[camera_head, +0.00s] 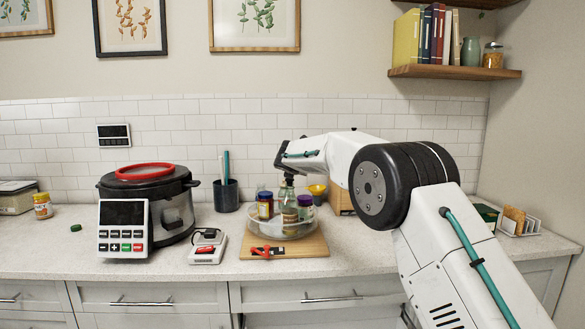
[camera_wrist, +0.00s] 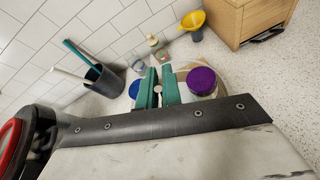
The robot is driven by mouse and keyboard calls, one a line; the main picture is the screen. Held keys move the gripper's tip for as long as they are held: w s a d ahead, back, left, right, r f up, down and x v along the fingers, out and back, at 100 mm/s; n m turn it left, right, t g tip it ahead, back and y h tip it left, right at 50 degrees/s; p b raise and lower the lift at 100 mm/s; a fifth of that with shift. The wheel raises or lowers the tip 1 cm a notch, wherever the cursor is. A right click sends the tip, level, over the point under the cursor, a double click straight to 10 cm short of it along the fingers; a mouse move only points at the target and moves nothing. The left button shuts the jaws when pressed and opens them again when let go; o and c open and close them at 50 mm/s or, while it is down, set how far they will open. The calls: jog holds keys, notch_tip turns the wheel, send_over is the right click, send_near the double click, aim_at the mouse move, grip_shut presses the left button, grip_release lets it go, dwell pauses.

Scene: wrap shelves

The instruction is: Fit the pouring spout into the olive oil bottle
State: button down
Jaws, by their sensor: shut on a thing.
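The olive oil bottle (camera_head: 289,211) stands upright among jars on a clear round turntable (camera_head: 262,228). My gripper (camera_head: 286,172) is directly above it in the head view, pointing down. In the wrist view the teal fingertips (camera_wrist: 158,88) are close together, with a small greyish round piece between them, which looks like the pouring spout (camera_wrist: 157,88). Most of the spout is hidden by the fingers. I cannot tell whether it touches the bottle's mouth. The bottle is hidden below the fingers in the wrist view.
A blue-lidded jar (camera_head: 265,205) and a purple-lidded jar (camera_wrist: 202,80) stand close beside the bottle. A yellow funnel (camera_wrist: 193,22), a utensil cup (camera_head: 226,195) and a cooker (camera_head: 172,215) are nearby.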

jog(key=shift+f, duration=0.25)
jog(key=c, duration=1.5)
grip_release()
jog(key=v, duration=0.7)
jog(key=shift+s+r, duration=0.2)
jog(key=shift+s, duration=0.2)
